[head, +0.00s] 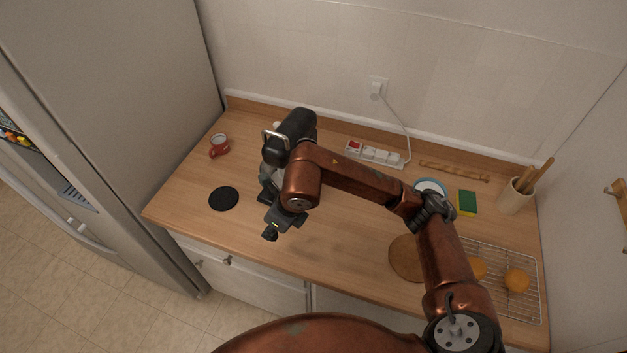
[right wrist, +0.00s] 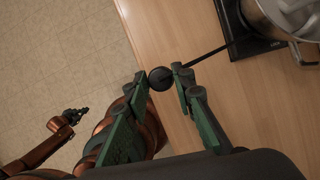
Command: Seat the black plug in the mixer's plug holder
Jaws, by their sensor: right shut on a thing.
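My right gripper (right wrist: 167,78) is shut on the black plug (right wrist: 160,79), held between its green fingertips near the counter's front edge. The plug also shows below the wrist in the head view (head: 270,234). A black cord (right wrist: 205,52) runs from the plug to the mixer. The mixer (head: 297,124) is black and stands behind my right forearm; its steel bowl (right wrist: 285,15) and black base (right wrist: 240,35) show at the upper right in the right wrist view. I cannot make out the plug holder. My left gripper (right wrist: 77,116) is far off over the floor, its jaws too small to judge.
A black disc (head: 223,198) and red mug (head: 219,145) are left of the mixer. A power strip (head: 377,155) lies at the back. A round board (head: 408,258), sponge (head: 467,202), utensil pot (head: 514,196) and wire rack (head: 500,258) are right. The front counter strip is clear.

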